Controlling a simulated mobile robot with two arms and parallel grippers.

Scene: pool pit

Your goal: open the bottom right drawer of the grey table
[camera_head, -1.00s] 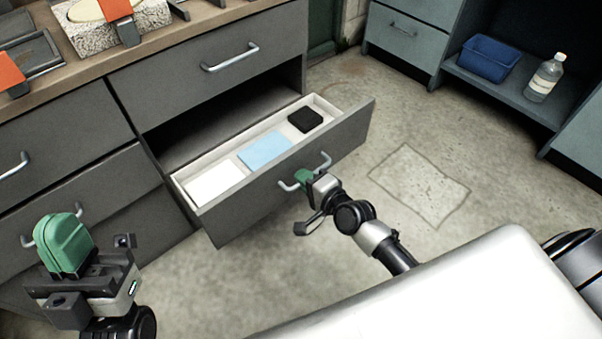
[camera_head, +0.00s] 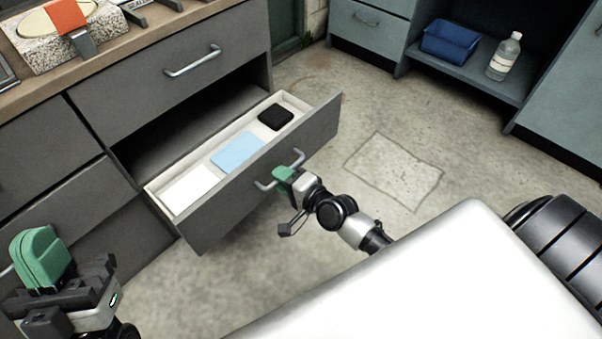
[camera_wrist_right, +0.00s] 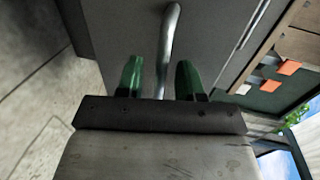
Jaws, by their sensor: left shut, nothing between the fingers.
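The bottom right drawer (camera_head: 318,133) of the grey table (camera_head: 165,75) stands pulled well out, its inside showing. Its bar handle (camera_head: 299,158) is on the front face. My right gripper (camera_head: 281,174) is at this handle. In the right wrist view the handle (camera_wrist_right: 171,30) passes between the green fingers of my right gripper (camera_wrist_right: 160,68), which stand apart with a gap on both sides. My left gripper (camera_head: 38,255), with green fingers, is shut and empty at the lower left, in front of the table's left drawers.
The drawer holds a white item (camera_head: 190,188), a light blue item (camera_head: 238,151) and a black item (camera_head: 275,117). The drawer above, with its own handle (camera_head: 192,62), is shut. A blue bin (camera_head: 449,42) and a bottle (camera_head: 503,57) stand on a shelf. Floor right of the drawer is clear.

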